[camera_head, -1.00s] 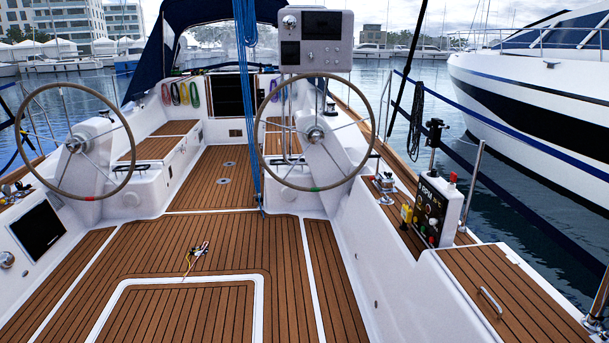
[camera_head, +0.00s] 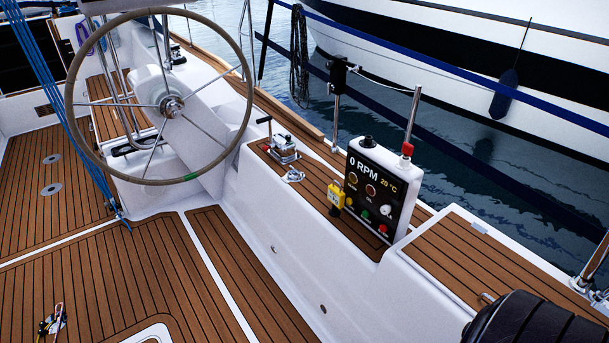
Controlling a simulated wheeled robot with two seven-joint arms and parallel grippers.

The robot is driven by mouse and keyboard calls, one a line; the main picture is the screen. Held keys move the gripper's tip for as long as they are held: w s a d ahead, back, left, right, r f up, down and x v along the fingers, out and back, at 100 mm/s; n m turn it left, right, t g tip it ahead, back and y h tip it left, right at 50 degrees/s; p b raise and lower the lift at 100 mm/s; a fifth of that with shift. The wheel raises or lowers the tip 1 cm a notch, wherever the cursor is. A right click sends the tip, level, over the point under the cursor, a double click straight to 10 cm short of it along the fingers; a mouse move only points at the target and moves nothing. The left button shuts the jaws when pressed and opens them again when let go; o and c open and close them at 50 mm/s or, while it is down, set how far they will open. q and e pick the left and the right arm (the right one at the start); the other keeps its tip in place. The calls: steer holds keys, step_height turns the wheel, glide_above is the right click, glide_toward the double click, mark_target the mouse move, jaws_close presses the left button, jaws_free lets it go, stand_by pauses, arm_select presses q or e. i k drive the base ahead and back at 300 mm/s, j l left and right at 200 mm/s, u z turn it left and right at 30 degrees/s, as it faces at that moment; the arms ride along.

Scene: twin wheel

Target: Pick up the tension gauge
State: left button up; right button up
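A small yellow handheld device with a dark lower part (camera_head: 336,197) stands on the teak side ledge, against the left side of the engine panel. It may be the tension gauge, but it is too small for me to read. A small multicoloured item with a cord (camera_head: 52,320) lies on the cockpit floor at the lower left; I cannot tell what it is. Neither of my grippers is in view. A black ribbed part at the bottom right looks like my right arm, well apart from the yellow device.
The engine panel (camera_head: 376,192) reads 0 RPM and stands upright on the ledge. A metal winch-like fitting (camera_head: 284,150) sits to its left. The steering wheel (camera_head: 160,97) and blue ropes (camera_head: 65,110) stand at the left. The cockpit floor's middle is clear.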

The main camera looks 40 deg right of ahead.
mark_target(336, 195)
steer(key=i+j+z, duration=0.1)
steer(key=i, duration=1.7)
steer(key=i+z, duration=0.5)
steer(key=i+j+z, duration=0.1)
steer(key=i+z, duration=0.15)
steer(key=z, duration=0.2)
